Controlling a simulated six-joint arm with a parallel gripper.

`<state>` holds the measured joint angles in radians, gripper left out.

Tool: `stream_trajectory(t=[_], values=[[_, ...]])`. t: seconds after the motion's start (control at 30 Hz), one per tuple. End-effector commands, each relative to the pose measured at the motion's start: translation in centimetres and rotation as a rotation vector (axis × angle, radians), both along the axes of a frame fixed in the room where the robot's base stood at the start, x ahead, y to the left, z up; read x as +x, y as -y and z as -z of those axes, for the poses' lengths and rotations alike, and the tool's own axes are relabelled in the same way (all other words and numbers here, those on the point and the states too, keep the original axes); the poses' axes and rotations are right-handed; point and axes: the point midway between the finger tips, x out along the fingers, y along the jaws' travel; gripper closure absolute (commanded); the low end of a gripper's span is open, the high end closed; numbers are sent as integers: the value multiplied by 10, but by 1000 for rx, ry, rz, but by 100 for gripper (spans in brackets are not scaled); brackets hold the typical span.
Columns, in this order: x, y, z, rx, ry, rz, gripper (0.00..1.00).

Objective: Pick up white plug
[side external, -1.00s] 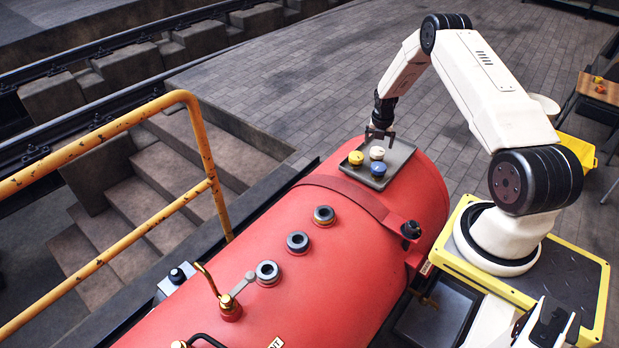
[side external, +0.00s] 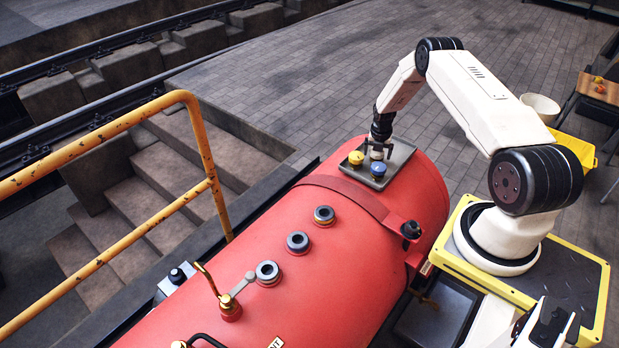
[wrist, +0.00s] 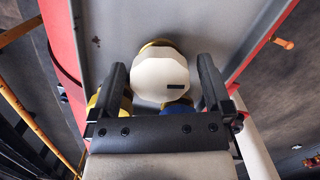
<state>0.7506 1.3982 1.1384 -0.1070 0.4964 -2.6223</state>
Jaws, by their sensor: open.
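The white plug (wrist: 160,78) shows large in the wrist view, with a pale faceted top and a small dark slot. It lies between the two open fingers of my gripper (wrist: 160,85), with a gap visible on each side. In the side view my gripper (side external: 377,148) is right over the white plug (side external: 376,155), which it partly hides. The plug stands on a grey tray (side external: 402,152) on top of the red boiler. A yellow plug (side external: 356,158) is to its left and a blue plug (side external: 378,169) is just in front of it.
The red boiler (side external: 340,260) carries three dark-centred ports (side external: 297,242) in a row, a brass valve (side external: 228,303) and a black knob (side external: 411,229). A yellow handrail (side external: 200,140) stands at the left. The tray's far right part is bare.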

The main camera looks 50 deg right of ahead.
Motion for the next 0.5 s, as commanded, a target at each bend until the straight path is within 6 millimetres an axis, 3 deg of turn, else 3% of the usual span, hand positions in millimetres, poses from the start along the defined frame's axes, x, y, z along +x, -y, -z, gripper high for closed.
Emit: stream_trajectory(t=[0.33, 0.5], values=[[0, 0, 0, 1, 0, 0, 3], [0, 0, 0, 1, 0, 0, 57]])
